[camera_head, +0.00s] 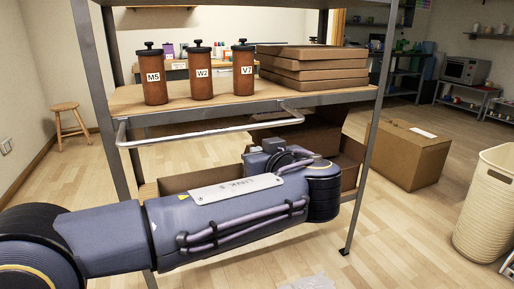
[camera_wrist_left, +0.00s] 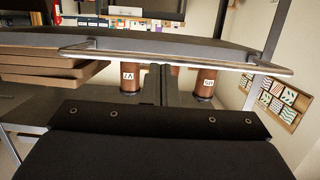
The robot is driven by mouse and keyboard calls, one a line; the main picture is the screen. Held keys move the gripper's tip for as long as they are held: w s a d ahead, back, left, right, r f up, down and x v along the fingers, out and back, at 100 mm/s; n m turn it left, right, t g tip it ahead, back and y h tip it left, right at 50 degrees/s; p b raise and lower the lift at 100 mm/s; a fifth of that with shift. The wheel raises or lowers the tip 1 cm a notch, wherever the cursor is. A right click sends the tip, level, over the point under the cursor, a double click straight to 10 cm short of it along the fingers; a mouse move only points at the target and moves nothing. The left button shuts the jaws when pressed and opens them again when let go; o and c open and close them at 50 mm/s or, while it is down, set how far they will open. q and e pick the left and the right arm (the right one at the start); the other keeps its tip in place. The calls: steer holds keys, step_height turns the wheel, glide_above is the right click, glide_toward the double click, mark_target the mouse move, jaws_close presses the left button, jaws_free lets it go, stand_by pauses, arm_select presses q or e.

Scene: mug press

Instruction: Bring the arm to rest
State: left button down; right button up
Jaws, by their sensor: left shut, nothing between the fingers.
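My left arm (camera_head: 220,215) reaches in from the left of the head view, in front of the shelf rack and below its upper board. Its wrist end, near the middle, is bent, and the fingers cannot be made out there. In the left wrist view, which is upside down, my left gripper (camera_wrist_left: 163,72) is shut and empty. My right gripper is not in view.
Brown canisters M5 (camera_head: 154,80), W2 (camera_head: 201,76) and V7 (camera_head: 243,74) stand upright on the shelf (camera_head: 125,98), beside stacked flat boxes (camera_head: 313,68). A metal rail (camera_head: 215,131) runs along its front. A carton (camera_head: 408,155) and a basket (camera_head: 486,210) stand right.

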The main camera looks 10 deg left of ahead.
arm_select(q)
steer(key=s+a+f+m+g+h, duration=0.1)
steer(key=s+a+f+g+h, duration=0.15)
steer(key=s+a+f, duration=0.35)
steer(key=s+a+f+m+g+h, duration=0.1)
steer(key=s+a+f+g, duration=0.4)
steer(key=a, duration=0.4)
steer(key=s+d+f+m+h, duration=0.25)
steer(key=s+f+h, duration=0.55)
steer(key=s+f, duration=0.8)
step_height(320, 180, up, 38)
steer(key=s+d+p, duration=0.1)
steer(key=s+p, duration=0.1)
steer(key=p, duration=3.4)
